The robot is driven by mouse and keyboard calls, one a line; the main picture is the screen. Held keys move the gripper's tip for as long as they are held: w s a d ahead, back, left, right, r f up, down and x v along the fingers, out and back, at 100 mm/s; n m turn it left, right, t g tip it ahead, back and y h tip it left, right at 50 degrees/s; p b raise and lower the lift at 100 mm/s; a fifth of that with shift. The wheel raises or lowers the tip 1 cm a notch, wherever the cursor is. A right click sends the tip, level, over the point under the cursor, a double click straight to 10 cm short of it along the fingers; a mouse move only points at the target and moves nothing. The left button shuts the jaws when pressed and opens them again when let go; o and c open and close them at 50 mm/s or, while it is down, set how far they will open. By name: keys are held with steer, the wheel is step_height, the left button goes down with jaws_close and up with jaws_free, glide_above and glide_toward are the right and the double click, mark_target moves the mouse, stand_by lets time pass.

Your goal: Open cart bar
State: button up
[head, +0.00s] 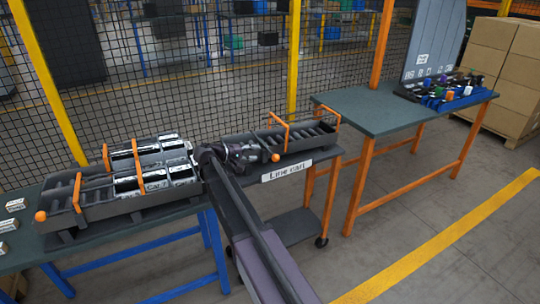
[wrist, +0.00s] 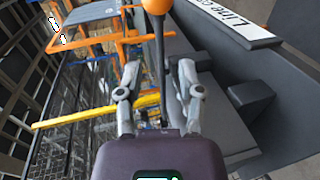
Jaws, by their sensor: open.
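The line cart (head: 305,160) stands in the middle, with a dark roller tray on top and a white "Line cart" label (head: 287,171). Its dark bar ends in an orange ball (head: 275,158). In the wrist view the orange ball (wrist: 156,5) is at the top edge and the bar (wrist: 160,55) runs down between my fingers. My gripper (wrist: 159,75) is open, with one finger on each side of the bar; I cannot tell whether either touches it. In the head view my gripper (head: 262,154) is beside the ball, and my arm hides part of the cart.
A bench on the left carries a roller rack (head: 130,185) with labelled boxes and orange bars. A green-topped table (head: 375,112) with a blue tray (head: 450,98) stands right. Mesh fencing (head: 210,90) runs behind. Floor at front right is clear, with a yellow line (head: 440,235).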

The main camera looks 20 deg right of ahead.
mark_target(270, 151)
steer(key=shift+b+x, duration=0.8)
steer(key=shift+x, duration=2.8)
steer(key=shift+a, duration=0.1)
jaws_close()
